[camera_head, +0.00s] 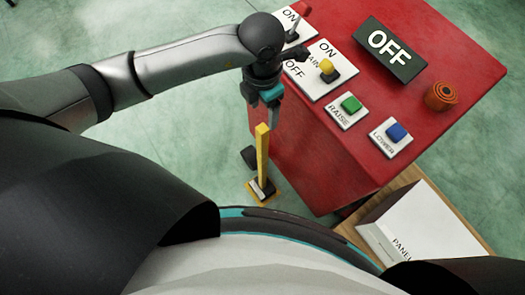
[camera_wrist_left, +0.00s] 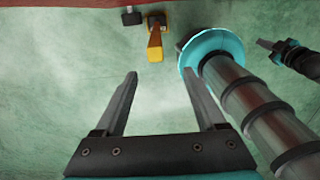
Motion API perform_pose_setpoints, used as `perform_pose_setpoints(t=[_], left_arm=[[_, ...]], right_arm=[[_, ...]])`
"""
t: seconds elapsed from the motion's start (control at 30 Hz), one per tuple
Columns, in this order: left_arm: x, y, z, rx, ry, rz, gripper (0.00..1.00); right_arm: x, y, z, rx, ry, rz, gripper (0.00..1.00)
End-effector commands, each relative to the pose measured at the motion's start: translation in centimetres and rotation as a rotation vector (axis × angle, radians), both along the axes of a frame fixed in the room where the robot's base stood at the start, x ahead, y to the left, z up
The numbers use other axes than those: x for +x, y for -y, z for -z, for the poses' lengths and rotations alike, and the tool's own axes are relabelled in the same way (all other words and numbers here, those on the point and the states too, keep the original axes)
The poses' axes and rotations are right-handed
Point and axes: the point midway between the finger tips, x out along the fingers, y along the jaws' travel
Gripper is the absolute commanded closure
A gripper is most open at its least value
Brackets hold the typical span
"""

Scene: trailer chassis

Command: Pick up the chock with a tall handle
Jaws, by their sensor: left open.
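The chock has a tall yellow upright handle (camera_head: 262,150) and a small dark-and-yellow base on the floor, left of the red cabinet. It also shows at the top of the left wrist view (camera_wrist_left: 155,42), ahead of the fingers. My left gripper (camera_head: 262,118) is open and empty, pointing down around or just above the handle's top; the head view does not settle which. In the wrist view its fingertips (camera_wrist_left: 159,76) are apart, with the handle roughly centred between their lines. What looks like my right gripper (camera_wrist_left: 266,44) is small at the right; its jaws are unclear.
A dark block (camera_head: 249,157) lies beside the chock. The red cabinet (camera_head: 385,110) with switches and buttons stands close on the right of my left gripper.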

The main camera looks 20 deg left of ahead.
Motion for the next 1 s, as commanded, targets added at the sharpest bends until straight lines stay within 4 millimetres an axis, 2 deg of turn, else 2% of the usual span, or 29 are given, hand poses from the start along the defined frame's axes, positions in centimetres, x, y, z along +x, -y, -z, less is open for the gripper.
perform_pose_setpoints(t=[0.13,0.4,0.5,0.77,1.0], left_arm=[[0.1,-0.5,1.6,0.023,0.000,-0.003,0.28],[0.0,-0.4,7.4,0.018,-0.001,-0.001,0.28],[0.1,-0.3,8.9,0.017,0.001,-0.002,0.28],[0.2,-0.3,10.6,0.016,0.002,-0.001,0.28],[0.6,-0.4,14.1,0.015,0.000,-0.002,0.28]], right_arm=[[0.0,0.0,0.4,0.000,0.000,0.000,1.00],[0.0,0.0,1.7,0.000,0.000,0.000,1.00],[0.0,0.0,2.1,0.000,0.000,-0.001,1.00],[0.0,0.0,2.5,0.000,0.000,-0.001,1.00],[0.0,0.0,3.7,-0.001,0.000,-0.001,1.00]])
